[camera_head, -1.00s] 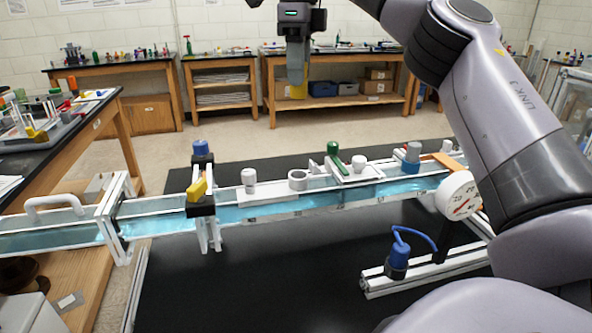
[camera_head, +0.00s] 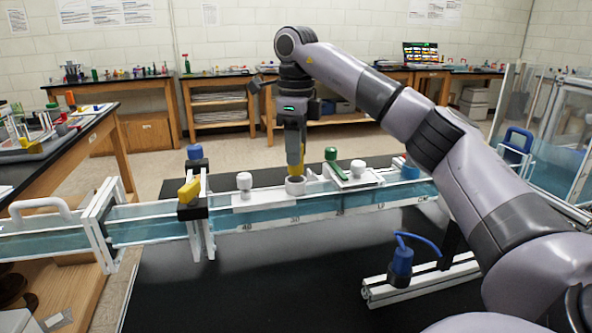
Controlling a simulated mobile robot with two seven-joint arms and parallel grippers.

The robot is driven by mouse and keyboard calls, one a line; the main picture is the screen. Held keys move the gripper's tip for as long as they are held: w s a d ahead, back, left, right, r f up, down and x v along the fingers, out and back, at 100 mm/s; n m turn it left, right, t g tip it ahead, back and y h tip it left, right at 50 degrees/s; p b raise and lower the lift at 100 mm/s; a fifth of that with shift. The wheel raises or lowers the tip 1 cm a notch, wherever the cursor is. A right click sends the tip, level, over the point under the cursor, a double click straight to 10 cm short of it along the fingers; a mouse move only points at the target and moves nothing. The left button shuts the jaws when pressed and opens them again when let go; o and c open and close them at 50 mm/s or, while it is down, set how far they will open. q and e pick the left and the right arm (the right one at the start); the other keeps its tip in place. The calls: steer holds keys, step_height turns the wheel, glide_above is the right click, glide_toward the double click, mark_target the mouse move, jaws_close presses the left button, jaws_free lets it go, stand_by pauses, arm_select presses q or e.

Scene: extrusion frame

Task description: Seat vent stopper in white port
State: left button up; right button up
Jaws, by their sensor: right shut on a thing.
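My right gripper (camera_head: 295,150) hangs straight down over the clear water channel, shut on a yellow piece (camera_head: 297,171), which I take to be the vent stopper. The fingers and arm hide much of it. Directly below is an open white ring (camera_head: 295,186) on the channel's top, which looks like the white port. The piece's lower end appears just at or above the ring's far rim; I cannot tell whether they touch. My left gripper is out of view.
A white knobbed fitting (camera_head: 245,186) stands left of the ring. A green-handled part (camera_head: 333,165) and a white cap (camera_head: 357,168) stand right. The black tabletop (camera_head: 290,275) is mostly clear there.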

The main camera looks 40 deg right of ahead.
steer(key=shift+f, duration=1.75)
steer(key=shift+f, duration=0.1)
steer(key=o, duration=1)
steer(key=shift+o, duration=0.2)
step_height(320, 180, up, 12)
steer(key=p, duration=0.3)
steer(key=shift+p, duration=0.4)
